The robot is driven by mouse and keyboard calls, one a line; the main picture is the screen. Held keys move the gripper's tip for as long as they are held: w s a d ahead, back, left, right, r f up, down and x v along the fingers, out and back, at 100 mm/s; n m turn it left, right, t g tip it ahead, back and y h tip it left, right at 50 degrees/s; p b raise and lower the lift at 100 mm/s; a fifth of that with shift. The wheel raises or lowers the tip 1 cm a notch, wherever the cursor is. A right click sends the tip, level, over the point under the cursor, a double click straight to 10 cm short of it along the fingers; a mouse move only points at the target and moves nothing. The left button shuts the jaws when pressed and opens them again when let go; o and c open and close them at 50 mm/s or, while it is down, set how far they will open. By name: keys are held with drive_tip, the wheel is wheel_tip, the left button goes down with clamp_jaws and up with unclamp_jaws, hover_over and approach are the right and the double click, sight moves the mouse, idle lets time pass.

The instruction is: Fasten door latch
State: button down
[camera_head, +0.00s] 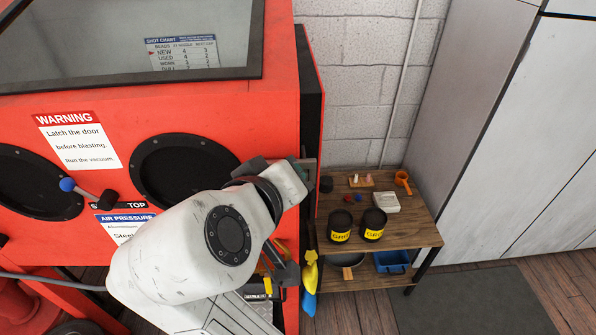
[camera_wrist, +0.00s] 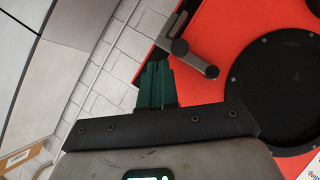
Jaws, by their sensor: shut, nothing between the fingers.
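The red blast cabinet (camera_head: 110,190) has a side door (camera_head: 320,140) at its right edge; a dark band lies between the door and the front, and I cannot tell whether it is fully closed. In the wrist view the grey latch lever (camera_wrist: 192,57) has round knobs and sits on the red face beside the round black glove port (camera_wrist: 275,90). My gripper (camera_wrist: 155,85) has its teal fingers together and empty, just left of the lever near the red panel's edge. I cannot tell whether they touch it. In the head view my wrist hides the fingertips and most of the latch area.
A blue-tipped lever (camera_head: 68,185) sticks out at the front left. A dark mat (camera_head: 480,300) lies on open floor at right.

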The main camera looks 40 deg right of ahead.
drive_tip(key=v, duration=0.6)
drive_tip(key=shift+s+a, duration=0.2)
drive_tip(key=shift+a, duration=0.1)
drive_tip(key=shift+r, duration=0.15)
